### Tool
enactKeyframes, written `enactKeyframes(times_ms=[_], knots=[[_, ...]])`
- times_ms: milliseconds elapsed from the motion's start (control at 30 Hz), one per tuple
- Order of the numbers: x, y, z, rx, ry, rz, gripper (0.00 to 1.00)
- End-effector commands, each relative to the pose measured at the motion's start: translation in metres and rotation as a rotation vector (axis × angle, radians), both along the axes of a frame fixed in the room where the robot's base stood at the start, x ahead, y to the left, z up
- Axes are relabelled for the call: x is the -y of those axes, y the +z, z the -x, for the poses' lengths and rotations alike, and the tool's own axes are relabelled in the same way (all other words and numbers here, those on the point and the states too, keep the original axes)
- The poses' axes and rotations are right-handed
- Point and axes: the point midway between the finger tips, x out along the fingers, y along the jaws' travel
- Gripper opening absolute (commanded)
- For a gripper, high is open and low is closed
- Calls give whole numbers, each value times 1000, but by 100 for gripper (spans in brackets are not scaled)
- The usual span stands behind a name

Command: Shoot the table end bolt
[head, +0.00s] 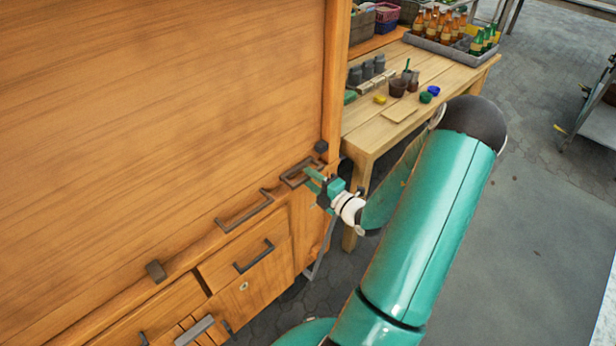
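A dark metal fitting (296,173), a long loop in shape, lies on the wooden ledge at the end nearest the table; I take it to be the table end bolt. A small dark block (321,147) sits just beyond it by the corner post. My gripper (313,180), teal and dark, is at the right end of this fitting with its fingers towards it. The fingers overlap the fitting in the picture; I cannot tell whether they touch it or how far apart they are. The bolt's exact position is too small to make out.
The stall's big wooden panel (160,110) fills the left. A second dark handle (244,210) and another block (156,271) sit along the ledge, above drawers (247,262). A wooden table (447,77) with bottles and jars stands behind my arm.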

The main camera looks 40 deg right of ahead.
Motion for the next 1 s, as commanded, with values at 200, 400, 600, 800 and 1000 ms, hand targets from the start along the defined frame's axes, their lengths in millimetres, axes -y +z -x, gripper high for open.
enactKeyframes(times_ms=[200, 400, 600, 800, 1000], knots=[[-1, 0, -18, 0, 1, 0, 38], [0, 0, -19, 0, 0, 0, 38], [0, 0, -19, 0, 0, 0, 10], [0, 0, -19, 0, 0, 1, 0], [20, 0, -19, 1, -3, 4, 0]])
